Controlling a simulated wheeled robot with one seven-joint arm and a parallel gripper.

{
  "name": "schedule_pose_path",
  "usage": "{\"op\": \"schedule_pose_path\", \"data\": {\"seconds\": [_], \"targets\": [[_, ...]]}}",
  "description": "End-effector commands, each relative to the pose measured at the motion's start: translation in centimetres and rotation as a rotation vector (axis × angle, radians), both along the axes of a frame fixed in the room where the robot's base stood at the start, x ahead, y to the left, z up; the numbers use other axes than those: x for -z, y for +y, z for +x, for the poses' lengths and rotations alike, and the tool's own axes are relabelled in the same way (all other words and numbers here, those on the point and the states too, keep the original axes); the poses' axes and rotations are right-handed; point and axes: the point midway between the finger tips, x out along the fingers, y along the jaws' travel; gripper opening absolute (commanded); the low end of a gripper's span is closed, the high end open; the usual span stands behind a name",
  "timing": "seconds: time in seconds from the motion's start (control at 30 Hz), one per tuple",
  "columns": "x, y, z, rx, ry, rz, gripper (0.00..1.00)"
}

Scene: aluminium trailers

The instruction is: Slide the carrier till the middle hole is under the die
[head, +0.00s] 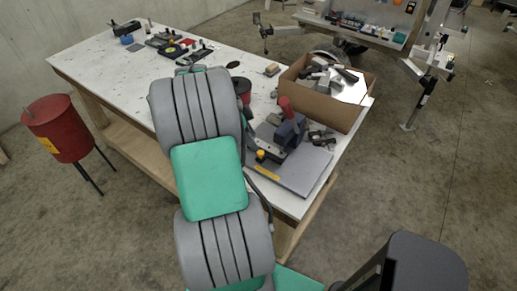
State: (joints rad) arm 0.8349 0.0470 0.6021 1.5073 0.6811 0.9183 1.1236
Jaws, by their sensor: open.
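A small bench press (289,132) with a red handle (289,108) and a dark blue-grey body stands near the front right end of the white workbench (110,65). A yellow knob (261,155) shows low on its left side. The die, the carrier and its holes are too small or hidden to make out, so I cannot tell which hole is under the die. My grey and green arm crosses the middle of the head view, just left of the press, and covers part of the bench. My gripper is hidden behind it.
A red bin (60,128) stands left of the bench. Right floor is largely clear.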

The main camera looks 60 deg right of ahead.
Motion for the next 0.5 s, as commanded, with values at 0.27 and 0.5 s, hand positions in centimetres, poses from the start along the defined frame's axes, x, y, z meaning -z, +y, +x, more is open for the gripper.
{"op": "schedule_pose_path", "data": {"seconds": [0.27, 0.5], "targets": [[4.5, -1.1, -1.7, -0.001, 0.001, 0.003, 0.46], [6.4, -1.6, -2.2, -0.005, -0.003, -0.001, 0.46]]}}
